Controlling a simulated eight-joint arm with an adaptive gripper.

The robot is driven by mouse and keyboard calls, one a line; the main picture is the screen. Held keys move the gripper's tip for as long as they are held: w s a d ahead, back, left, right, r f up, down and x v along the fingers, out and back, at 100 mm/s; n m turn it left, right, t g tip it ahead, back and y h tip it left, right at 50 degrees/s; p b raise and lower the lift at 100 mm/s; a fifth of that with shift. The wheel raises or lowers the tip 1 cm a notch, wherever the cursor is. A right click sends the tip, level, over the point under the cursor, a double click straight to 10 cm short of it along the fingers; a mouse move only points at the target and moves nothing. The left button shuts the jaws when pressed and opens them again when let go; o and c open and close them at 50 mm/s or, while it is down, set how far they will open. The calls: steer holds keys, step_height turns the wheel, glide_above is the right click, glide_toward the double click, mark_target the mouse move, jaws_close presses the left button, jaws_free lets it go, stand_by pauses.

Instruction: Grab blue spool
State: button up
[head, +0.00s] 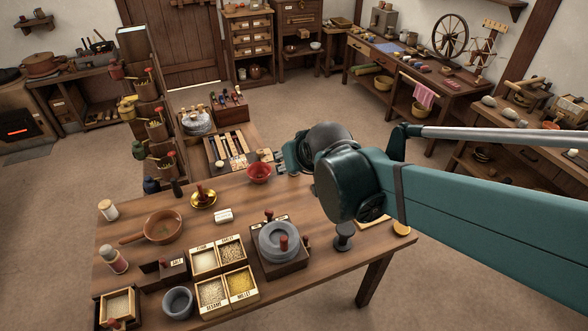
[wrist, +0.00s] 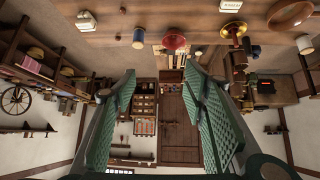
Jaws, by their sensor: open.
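My gripper (head: 284,157) is open and empty, held above the far edge of the wooden table in the head view. In the wrist view its two teal pads (wrist: 160,78) stand wide apart with nothing between them. I cannot surely make out the blue spool. A small dark, bluish piece with a pale end (wrist: 138,38) is beside the red bowl (wrist: 173,42) in the upside-down wrist view; it may be the spool. In the head view my arm seems to hide that spot, right of the red bowl (head: 260,172). Another small dark blue piece (wrist: 255,50) stands past the brass dish (wrist: 233,30).
The table (head: 330,285) carries a brass dish (head: 203,198), a brown pan (head: 163,228), grain boxes (head: 240,284), a stone quern (head: 280,240) and a dark stand (head: 344,236). A tall rack (head: 150,130) stands beyond its left far edge.

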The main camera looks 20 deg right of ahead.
steer(key=w+d+f+m+t+h+b, duration=0.1)
steer(key=w+d+f+b, duration=0.15)
steer(key=w+f, duration=0.5)
steer(key=w+d+f+t+b, duration=0.15)
steer(key=w+d+f, duration=0.3)
steer(key=w, duration=0.55)
steer(key=shift+m+t+h, duration=0.4)
steer(key=shift+t+h, duration=0.2)
steer(key=shift+t, duration=0.35)
steer(key=shift+w+d+f+b, duration=0.8)
steer(key=shift+w+f, duration=0.6)
steer(key=shift+f, duration=1.45)
steer(key=shift+w+d+f+b, duration=0.8)
steer(key=shift+w+f, duration=0.65)
steer(key=shift+f, duration=1.4)
steer(key=shift+w+d+f+b, duration=0.8)
steer(key=shift+w+f, duration=0.6)
steer(key=shift+f, duration=1.45)
steer(key=shift+b+x, duration=0.3)
steer(key=shift+x, duration=1)
